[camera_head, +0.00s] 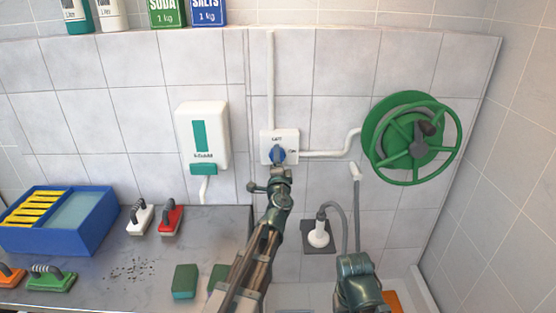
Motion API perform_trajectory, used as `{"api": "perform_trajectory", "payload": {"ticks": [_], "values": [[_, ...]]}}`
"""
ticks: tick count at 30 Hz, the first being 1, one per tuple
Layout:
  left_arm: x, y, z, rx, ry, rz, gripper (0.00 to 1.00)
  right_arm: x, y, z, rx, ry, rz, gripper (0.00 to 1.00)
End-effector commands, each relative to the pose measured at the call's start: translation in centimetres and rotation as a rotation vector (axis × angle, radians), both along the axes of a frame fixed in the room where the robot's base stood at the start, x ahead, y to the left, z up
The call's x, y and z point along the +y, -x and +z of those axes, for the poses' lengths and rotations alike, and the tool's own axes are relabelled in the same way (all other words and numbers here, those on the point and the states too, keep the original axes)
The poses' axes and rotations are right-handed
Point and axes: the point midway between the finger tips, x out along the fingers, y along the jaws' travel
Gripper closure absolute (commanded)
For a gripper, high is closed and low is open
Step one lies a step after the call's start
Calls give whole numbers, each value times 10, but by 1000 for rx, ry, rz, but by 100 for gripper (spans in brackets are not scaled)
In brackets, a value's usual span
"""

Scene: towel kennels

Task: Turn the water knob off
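The water knob (277,154) is blue and sits on a white square plate (265,148) on the tiled wall, with white pipes joined to it. My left gripper (280,173) is at the end of the arm reaching up to the wall, just below the knob in the picture. It overlaps the plate's lower edge, and I cannot tell whether it touches the knob. Its fingers are too small and dark to tell open from shut.
A green hose reel (384,137) is on the wall to the right, and a white soap dispenser (203,130) to the left. A grey hose (344,213) and white nozzle (318,234) are below. The counter (215,235) holds brushes, sponges and a blue tray (95,232).

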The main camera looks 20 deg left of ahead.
Motion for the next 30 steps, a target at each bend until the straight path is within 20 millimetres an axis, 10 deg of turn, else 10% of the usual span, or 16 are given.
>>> {"api": "perform_trajectory", "payload": {"ticks": [17, 18, 22, 30], "values": [[0, 1, 0, -8, 29, 0, 89, 0, 0, 0, 0, 0, 0, 50], [0, 1, 0, -8, 29, 0, 28, 0, 0, 0, 0, 0, 0, 50], [0, 1, 0, -8, 28, 0, 5, 0, 0, 0, 0, 0, 0, 50], [0, 0, 0, -7, 26, 1, 4, 0, 0, 0, 0, 0, 0, 50]]}}
